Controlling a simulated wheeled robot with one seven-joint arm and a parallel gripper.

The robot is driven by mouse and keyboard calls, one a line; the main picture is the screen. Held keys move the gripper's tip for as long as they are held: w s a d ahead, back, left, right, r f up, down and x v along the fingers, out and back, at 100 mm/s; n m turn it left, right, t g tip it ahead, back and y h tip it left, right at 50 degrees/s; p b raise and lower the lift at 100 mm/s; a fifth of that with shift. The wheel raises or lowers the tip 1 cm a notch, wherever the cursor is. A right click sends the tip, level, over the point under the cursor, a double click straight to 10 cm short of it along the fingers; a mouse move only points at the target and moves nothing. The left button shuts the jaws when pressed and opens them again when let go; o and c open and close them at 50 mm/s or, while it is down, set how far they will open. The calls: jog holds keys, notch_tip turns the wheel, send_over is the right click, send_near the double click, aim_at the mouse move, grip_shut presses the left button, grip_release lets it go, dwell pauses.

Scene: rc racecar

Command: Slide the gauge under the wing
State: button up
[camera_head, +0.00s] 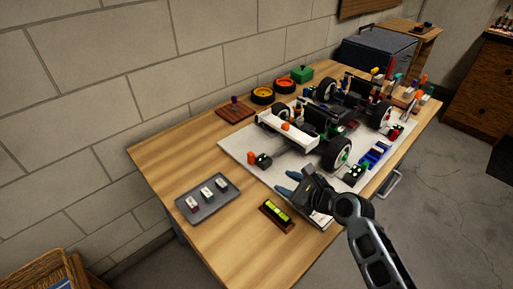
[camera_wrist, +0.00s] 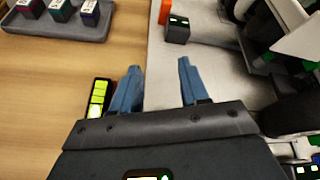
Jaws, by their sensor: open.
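The race car's white wing (camera_head: 288,132) spans the near end of the car, above the pale mat (camera_head: 237,150). A white panel (camera_wrist: 307,35) at the upper right of the wrist view looks like part of it. A grey tray (camera_head: 184,212) at the near left holds several small blocks with pale tops (camera_head: 207,193); they also show in the wrist view (camera_wrist: 61,9). I cannot tell for sure whether one of these is the gauge. My gripper (camera_head: 287,183) is open and empty, above the mat's near edge, between the tray and the car.
A yellow-green level-like piece (camera_head: 276,211) lies in a dark holder by my gripper. Orange-rimmed wheels (camera_head: 262,95) lie along the wall. Bare wood (camera_head: 165,160) is free at left.

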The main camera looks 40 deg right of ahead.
aim_at(252, 154)
jog(key=w+r+m, duration=0.1)
jog(key=w, duration=0.1)
jog(key=w+m+p, duration=0.1)
jog(key=w, duration=0.2)
jog(key=w+r+m+y, duration=0.1)
jog(key=w, duration=0.1)
jog(key=shift+w+d+r+m+p, duration=0.25)
jog(key=shift+d+r+m+p, duration=0.05)
jog(key=shift+d+m, duration=0.1)
jog(key=shift+b+x, duration=0.35)
jog(key=shift+x, duration=3.6)
jog(key=shift+r, duration=0.15)
jog(key=shift+c, duration=0.3)
grip_shut()
